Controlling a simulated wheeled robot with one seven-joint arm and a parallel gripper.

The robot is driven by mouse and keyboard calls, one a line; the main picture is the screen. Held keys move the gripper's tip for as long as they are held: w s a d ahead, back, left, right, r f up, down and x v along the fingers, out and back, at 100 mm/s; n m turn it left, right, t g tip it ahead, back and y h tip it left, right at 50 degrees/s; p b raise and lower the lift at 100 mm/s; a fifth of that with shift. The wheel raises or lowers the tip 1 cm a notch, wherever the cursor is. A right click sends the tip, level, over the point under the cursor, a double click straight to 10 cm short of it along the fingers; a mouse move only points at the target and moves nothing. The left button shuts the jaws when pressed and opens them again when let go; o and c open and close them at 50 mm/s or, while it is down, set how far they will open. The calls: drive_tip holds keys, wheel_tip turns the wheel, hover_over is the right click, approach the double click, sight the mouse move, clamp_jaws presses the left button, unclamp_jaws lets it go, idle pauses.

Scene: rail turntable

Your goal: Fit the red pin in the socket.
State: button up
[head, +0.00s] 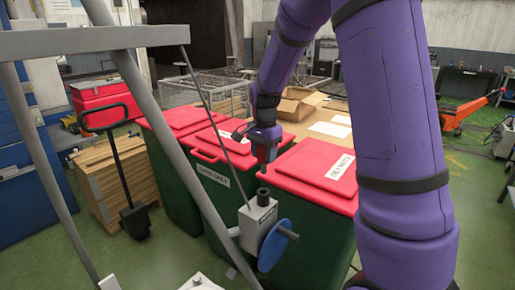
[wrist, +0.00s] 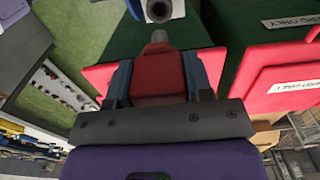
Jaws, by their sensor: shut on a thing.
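The red pin (wrist: 158,75) is between the two fingers of my gripper (wrist: 157,78) in the wrist view, and its grey tip points toward the socket. My gripper (head: 264,150) is shut on the pin and points down in the head view. The socket (head: 262,196) is a dark round tube on top of a grey box, a short way below the gripper. In the wrist view the socket (wrist: 158,10) shows as a ring with a dark hole, cut by the top edge. A gap shows between pin tip and socket.
A blue handwheel (head: 275,245) is on the front of the grey box (head: 258,222). Green bins with red lids (head: 318,165) stand close behind. Grey metal rails (head: 150,100) cross the left side. A pallet truck handle (head: 110,125) and wooden pallets (head: 105,185) are farther left.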

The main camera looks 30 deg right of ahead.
sight(264, 173)
drive_tip(key=shift+a, duration=0.1)
idle(0.3)
drive_tip(key=shift+f, duration=2.9)
drive_tip(key=shift+f, duration=2.75)
drive_tip(key=o, duration=1.1)
drive_tip(key=shift+r, duration=0.1)
wheel_tip(264, 173, up, 11)
drive_tip(key=shift+f, duration=0.2)
